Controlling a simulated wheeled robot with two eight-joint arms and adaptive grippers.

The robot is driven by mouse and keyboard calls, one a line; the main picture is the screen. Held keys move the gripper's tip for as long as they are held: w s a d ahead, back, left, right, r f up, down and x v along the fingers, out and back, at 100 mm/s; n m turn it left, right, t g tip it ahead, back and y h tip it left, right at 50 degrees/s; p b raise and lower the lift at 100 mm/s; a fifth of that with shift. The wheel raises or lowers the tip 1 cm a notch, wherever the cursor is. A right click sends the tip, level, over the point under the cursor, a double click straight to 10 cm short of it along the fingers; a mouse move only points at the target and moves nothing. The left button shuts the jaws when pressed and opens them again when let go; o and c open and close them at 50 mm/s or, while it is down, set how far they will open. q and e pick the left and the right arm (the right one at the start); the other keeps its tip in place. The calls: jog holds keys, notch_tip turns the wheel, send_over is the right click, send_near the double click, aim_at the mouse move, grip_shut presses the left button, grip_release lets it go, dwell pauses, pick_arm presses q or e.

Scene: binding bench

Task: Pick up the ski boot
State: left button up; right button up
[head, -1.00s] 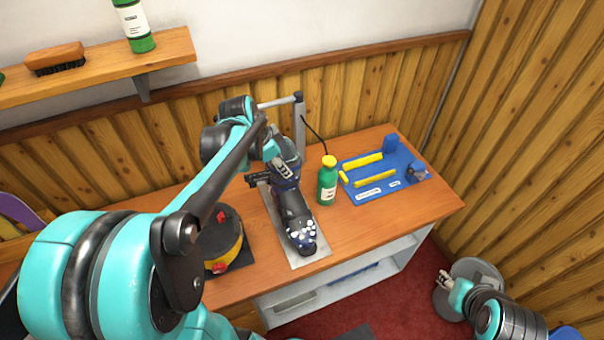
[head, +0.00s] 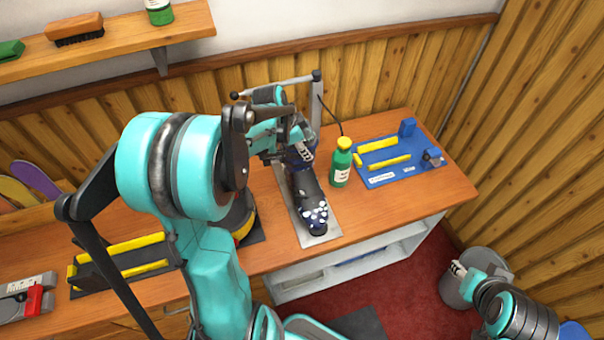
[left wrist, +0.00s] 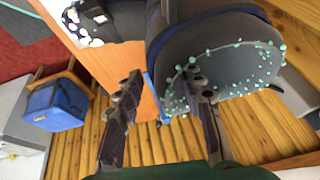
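The ski boot (head: 308,190), dark with a white-spotted toe, stands on a grey plate (head: 322,238) on the wooden bench, toe toward the front. My left gripper (head: 300,140) is at the top of the boot, its fingers partly hidden by the arm. In the left wrist view the boot's cuff (left wrist: 220,35), edged with teal dots, fills the upper right. My left gripper (left wrist: 163,82) is open there; one finger overlaps the cuff and the other is apart to its left. I cannot tell whether they touch. My right gripper (head: 458,268) hangs low at right, its fingers too small to judge.
A green bottle (head: 340,165) with a yellow cap stands close right of the boot. A blue fixture (head: 400,172) with yellow bars lies further right. A grey post with a horizontal arm (head: 316,100) rises behind the boot. A black-and-yellow holder (head: 125,262) is at left.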

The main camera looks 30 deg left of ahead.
pick_arm(q)
jog(key=shift+r, duration=0.1)
grip_shut()
